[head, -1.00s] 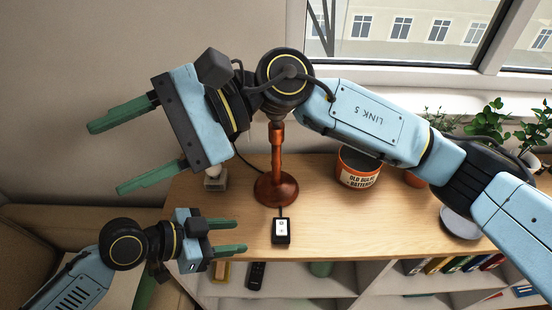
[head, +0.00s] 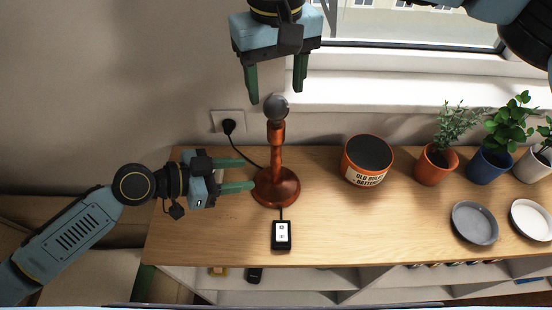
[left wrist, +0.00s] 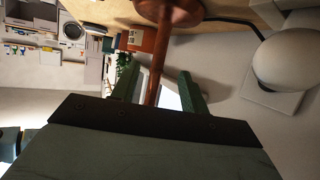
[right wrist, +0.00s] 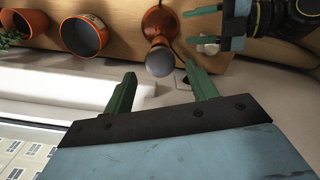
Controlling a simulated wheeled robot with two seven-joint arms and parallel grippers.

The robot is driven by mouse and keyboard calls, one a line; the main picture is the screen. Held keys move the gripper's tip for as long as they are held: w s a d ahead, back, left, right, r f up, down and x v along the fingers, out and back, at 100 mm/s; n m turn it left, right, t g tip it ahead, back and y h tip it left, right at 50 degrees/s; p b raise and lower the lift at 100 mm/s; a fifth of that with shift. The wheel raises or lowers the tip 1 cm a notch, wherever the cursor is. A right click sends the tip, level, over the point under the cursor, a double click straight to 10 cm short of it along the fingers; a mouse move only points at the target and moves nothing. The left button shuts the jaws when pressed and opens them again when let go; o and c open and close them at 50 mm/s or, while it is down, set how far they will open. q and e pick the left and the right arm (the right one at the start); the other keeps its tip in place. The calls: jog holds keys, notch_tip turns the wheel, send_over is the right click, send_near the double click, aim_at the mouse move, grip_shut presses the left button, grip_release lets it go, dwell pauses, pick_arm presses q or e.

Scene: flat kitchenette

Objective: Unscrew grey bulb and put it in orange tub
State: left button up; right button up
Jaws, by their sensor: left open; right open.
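The grey bulb (head: 276,107) sits at the top of the upright copper lamp (head: 278,160) on the wooden top. It also shows in the right wrist view (right wrist: 159,62). My right gripper (head: 275,92) is open above the bulb, its fingers pointing down; in its wrist view the bulb lies beyond the fingertips. My left gripper (head: 250,174) is open beside the lamp's lower stem, with the stem just past or between its fingertips; I cannot tell if they touch. The left wrist view shows the stem (left wrist: 158,60) between the fingers. The orange tub (head: 367,163), labelled for old bulbs and batteries, stands right of the lamp.
A black switch box (head: 281,235) lies in front of the lamp, its cord running to the base. A wall plug (head: 229,125) is behind. Potted plants (head: 436,163) and a grey plate (head: 474,222) stand at the right. The wood between tub and front edge is clear.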

aim_at(276, 171)
pick_arm(q)
jog(key=x, duration=0.9)
jog(key=shift+w+d+f, duration=0.1)
jog(key=shift+d+f, duration=0.1)
jog(key=shift+d, duration=0.1)
grip_shut()
